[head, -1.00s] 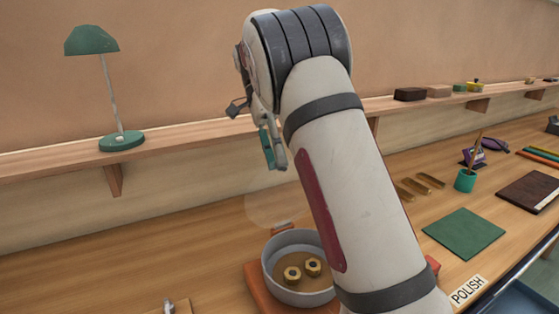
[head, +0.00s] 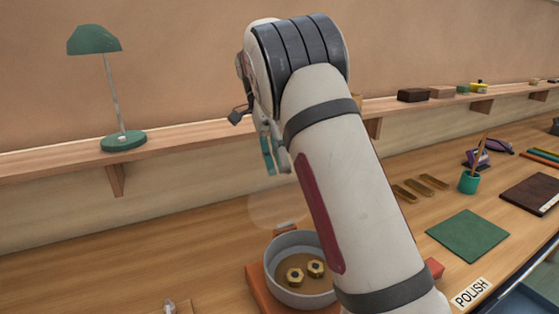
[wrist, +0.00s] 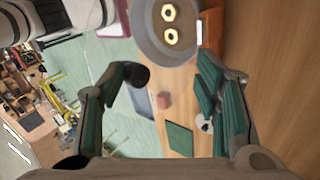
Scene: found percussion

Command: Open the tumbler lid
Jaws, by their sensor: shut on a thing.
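The tumbler is a round grey drum (head: 268,277) on an orange-red base (head: 258,290). Two brass nuts (head: 305,272) lie inside it on a brown bed. Its lid (head: 275,211) is a faint see-through disc raised above the drum's back edge, clear of the opening. My gripper (head: 273,158) is above the lid with its fingers pointing down, partly hidden by my arm. In the wrist view its fingers (wrist: 165,82) stand apart around the lid, whose clear surface hardly shows there. A dark round piece shows by the left finger. The drum also shows at the top (wrist: 150,38).
A wall shelf (head: 60,166) with a green lamp (head: 122,95) runs behind. To the right are a green mat (head: 468,235), brass bars (head: 420,187), a teal cup (head: 469,182) and a POLISH label (head: 471,292). The bench left of the tumbler is mostly clear.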

